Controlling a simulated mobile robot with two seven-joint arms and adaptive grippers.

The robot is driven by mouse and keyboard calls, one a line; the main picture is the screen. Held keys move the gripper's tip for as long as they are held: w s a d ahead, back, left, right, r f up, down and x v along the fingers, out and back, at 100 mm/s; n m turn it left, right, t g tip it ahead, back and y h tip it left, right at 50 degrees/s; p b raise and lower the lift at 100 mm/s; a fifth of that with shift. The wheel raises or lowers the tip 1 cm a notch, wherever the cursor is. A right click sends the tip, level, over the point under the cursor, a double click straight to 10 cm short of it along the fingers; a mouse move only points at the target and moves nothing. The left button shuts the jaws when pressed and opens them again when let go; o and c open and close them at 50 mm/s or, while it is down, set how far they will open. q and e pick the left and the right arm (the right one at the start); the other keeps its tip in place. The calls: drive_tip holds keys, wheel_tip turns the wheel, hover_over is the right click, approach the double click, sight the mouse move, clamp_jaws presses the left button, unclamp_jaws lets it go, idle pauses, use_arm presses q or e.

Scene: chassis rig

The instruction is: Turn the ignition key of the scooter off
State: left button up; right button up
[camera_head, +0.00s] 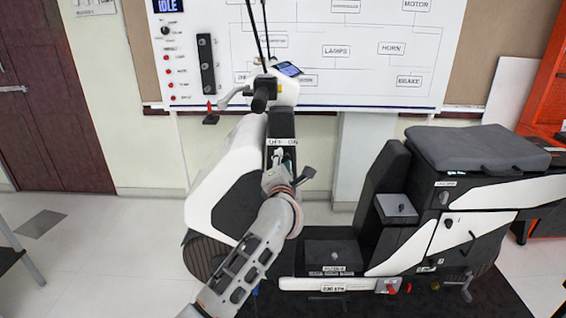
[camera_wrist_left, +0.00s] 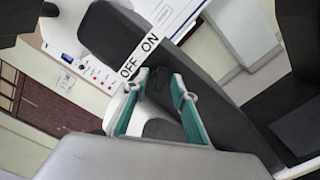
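The white and black scooter (camera_head: 225,178) stands in the middle of the head view. An OFF ON label (camera_head: 282,142) is on its dark front column; the label (camera_wrist_left: 139,56) also shows in the left wrist view, above the fingers. My left gripper (camera_head: 277,160) is at the column just below the label and hides the key there. In the left wrist view, my left gripper's (camera_wrist_left: 161,88) two teal fingers stand apart. A dark piece that looks like the ignition key (camera_wrist_left: 158,80) is between the fingertips; contact and its turn position are unclear. My right gripper is out of view.
The handlebar (camera_head: 262,95) and small display (camera_head: 288,69) are above my left gripper. The scooter seat (camera_head: 480,148) and footboard (camera_head: 333,252) lie to the right. A white panel (camera_head: 350,75) hangs on the wall behind. Clear floor (camera_head: 110,245) is at left.

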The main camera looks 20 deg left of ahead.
use_arm(q)
clamp_jaws()
drive_tip(key=shift+n, duration=0.3)
drive_tip(key=n+b, duration=0.1)
drive_tip(key=n, duration=0.2)
drive_tip(key=shift+f, duration=0.1)
drive_tip(key=n+b, duration=0.1)
drive_tip(key=n, duration=0.3)
drive_tip(key=shift+n+b, duration=0.35)
drive_tip(key=shift+n, duration=0.05)
drive_tip(key=n+b, duration=0.1)
drive_tip(key=n, duration=0.1)
drive_tip(key=shift+n, duration=0.3)
drive_tip(key=shift+n+b, duration=0.4)
drive_tip(key=shift+n, duration=0.1)
